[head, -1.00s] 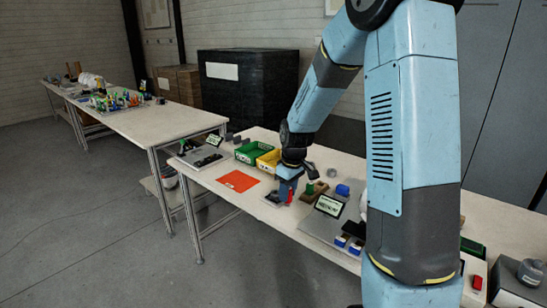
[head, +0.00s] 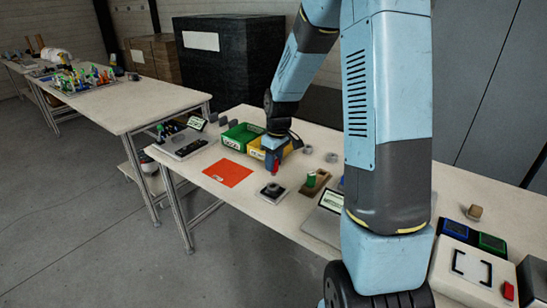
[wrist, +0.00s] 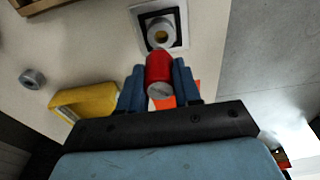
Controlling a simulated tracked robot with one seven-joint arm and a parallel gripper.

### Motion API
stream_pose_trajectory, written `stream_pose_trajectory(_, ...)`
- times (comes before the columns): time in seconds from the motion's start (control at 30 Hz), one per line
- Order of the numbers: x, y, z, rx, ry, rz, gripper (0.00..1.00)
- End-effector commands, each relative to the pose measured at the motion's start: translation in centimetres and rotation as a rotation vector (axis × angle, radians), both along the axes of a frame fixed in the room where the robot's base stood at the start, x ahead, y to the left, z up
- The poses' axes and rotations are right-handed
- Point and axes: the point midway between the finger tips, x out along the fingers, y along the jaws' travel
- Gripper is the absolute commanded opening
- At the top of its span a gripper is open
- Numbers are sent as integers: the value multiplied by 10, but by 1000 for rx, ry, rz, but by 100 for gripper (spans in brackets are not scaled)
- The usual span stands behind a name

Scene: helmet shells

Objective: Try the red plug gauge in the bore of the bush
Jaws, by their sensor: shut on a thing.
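My gripper (head: 272,163) is shut on the red plug gauge (wrist: 158,72), which sits between its blue fingers in the wrist view. In the head view the red gauge (head: 276,169) hangs below the fingers, above the table. The bush (wrist: 161,34) is a pale ring with a round bore, set on a dark square on a light plate. In the head view the bush (head: 272,188) stands just below and in front of the gauge. The gauge appears apart from the bush; its far end hides part of the plate's near edge.
An orange mat (head: 228,173) lies left. A wooden block with a green piece (head: 311,180) stands right of the bush.

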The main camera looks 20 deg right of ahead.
Motion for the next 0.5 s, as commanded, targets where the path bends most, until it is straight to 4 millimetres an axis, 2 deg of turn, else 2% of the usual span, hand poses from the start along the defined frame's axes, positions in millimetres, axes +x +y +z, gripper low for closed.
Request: stream_pose_trajectory(0.5,0,6,-37,0,1,9,11)
